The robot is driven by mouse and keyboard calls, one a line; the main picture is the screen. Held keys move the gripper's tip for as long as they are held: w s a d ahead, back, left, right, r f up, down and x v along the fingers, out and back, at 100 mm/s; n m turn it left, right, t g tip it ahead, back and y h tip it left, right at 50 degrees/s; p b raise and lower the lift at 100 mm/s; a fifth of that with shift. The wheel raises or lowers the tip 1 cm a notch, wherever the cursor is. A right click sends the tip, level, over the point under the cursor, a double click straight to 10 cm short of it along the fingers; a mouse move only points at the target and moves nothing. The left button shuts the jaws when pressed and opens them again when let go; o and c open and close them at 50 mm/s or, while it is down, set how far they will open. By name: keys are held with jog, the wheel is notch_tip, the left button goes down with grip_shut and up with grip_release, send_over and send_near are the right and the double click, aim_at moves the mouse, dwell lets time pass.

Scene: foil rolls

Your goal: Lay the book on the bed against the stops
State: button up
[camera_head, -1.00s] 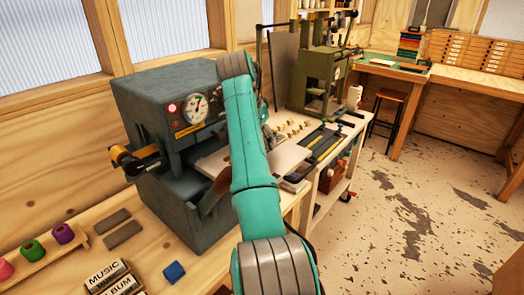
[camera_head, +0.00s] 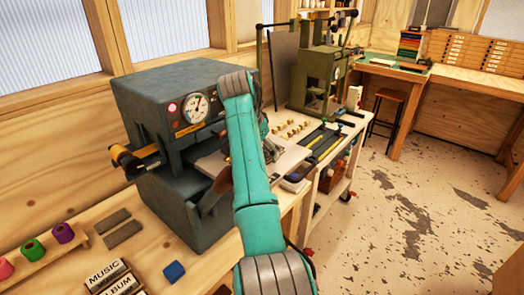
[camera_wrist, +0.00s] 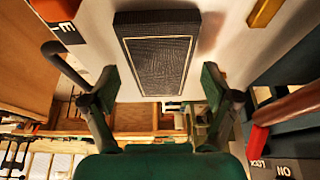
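In the wrist view a dark, textured book (camera_wrist: 158,50) with a thin gold border lies on a pale flat surface (camera_wrist: 222,45), which looks like the bed. My gripper (camera_wrist: 160,85) is open. Its two fingers stand on either side of the book's near end, with a visible gap at each side. In the head view the pale bed (camera_head: 285,160) juts from the grey press, and my arm hides the gripper and book. A yellow bar (camera_wrist: 264,12) lies beside the book at upper right; I cannot tell whether it is a stop.
The grey press (camera_head: 165,95) with its dial stands on the left bench. MUSIC and ALBUM type blocks (camera_head: 108,275) and a blue block (camera_head: 174,271) lie in front. A trolley (camera_head: 330,145) and a green press (camera_head: 318,75) stand behind. The floor at right is clear.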

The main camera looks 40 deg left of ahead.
jog(key=v, duration=1.2)
jog(key=shift+r, duration=0.2)
dwell(0.4)
